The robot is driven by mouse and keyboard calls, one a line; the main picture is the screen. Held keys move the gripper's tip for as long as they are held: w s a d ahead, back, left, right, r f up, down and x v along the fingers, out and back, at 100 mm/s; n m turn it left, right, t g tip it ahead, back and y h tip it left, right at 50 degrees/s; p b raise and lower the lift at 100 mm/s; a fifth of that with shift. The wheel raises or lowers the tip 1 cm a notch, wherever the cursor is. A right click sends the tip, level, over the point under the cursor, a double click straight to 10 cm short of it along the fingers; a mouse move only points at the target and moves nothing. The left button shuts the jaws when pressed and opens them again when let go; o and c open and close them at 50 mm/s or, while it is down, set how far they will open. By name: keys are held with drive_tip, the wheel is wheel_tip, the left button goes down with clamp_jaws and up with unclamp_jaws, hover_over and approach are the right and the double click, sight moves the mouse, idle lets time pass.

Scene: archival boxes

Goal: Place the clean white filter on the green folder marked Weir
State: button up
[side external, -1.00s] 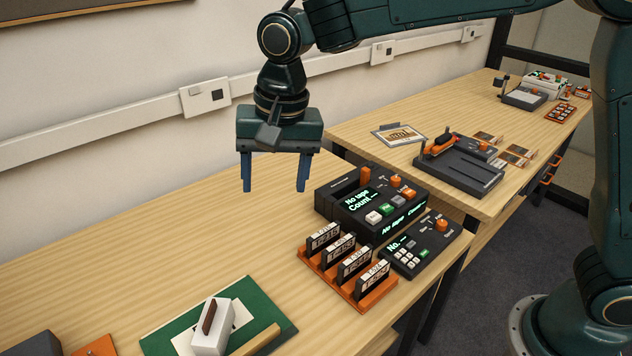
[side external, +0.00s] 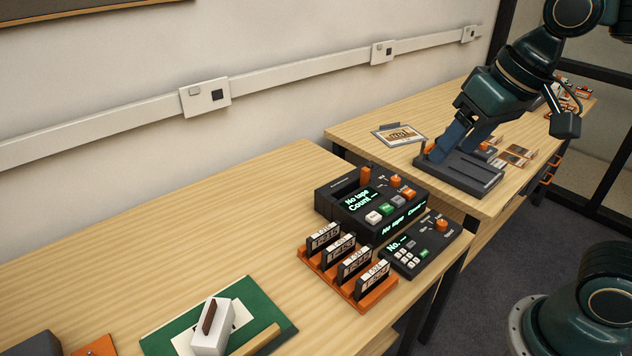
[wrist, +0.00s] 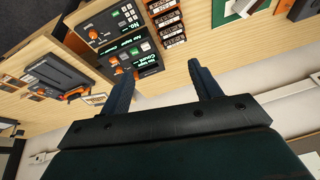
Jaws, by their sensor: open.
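A green mat or folder (side external: 274,306) lies flat at the front left of the near table. A white sheet (side external: 243,314) and a white block (side external: 209,338) with a brown handle rest on it. Its marking cannot be read. Its green edge also shows at the top of the wrist view (wrist: 221,14). I cannot make out a separate clean white filter. My gripper (side external: 455,150) is open, tilted, in front of or above the black device (side external: 470,180) on the far table. In the wrist view my gripper (wrist: 162,67) has nothing between its fingers.
An orange rack (side external: 312,262) of labelled black cartridges stands beside a black console (side external: 345,212) and a keypad unit (side external: 432,262). A framed card (side external: 398,135) and small brown cards (side external: 517,152) lie on the far table. The near table's back left is clear.

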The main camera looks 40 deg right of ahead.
drive_tip(key=s+d+f+n+t, duration=0.1)
drive_tip(key=s+d+f, duration=0.2)
drive_tip(key=s, duration=0.4)
drive_tip(key=shift+n+h, duration=0.3)
drive_tip(key=shift+w, duration=0.1)
idle(0.8)
